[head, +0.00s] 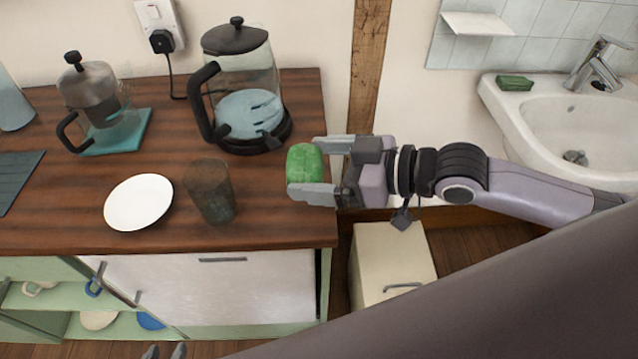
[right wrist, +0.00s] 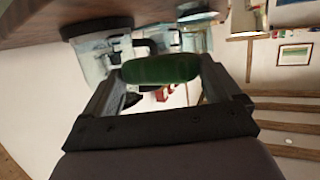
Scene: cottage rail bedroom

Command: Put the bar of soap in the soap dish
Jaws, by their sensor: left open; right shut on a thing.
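The bar of soap (head: 306,165) is green with rounded edges. My right gripper (head: 318,172) is shut on it, with one finger on each side, and holds it at the right end of the wooden counter. The soap also shows between the fingers in the right wrist view (right wrist: 160,69). A small dark green rectangular item (head: 515,83) lies on the left rim of the sink; it may be the soap dish, but its inside is too small to make out. My left gripper (head: 165,352) shows only its fingertips at the bottom edge, apart and empty.
On the counter (head: 60,225) stand a glass kettle (head: 240,75), a French press (head: 95,95), a brown tumbler (head: 212,190) and a white plate (head: 139,202). A wooden post (head: 369,70) stands between counter and sink (head: 585,125). A cream drawer box (head: 390,262) is below my right arm.

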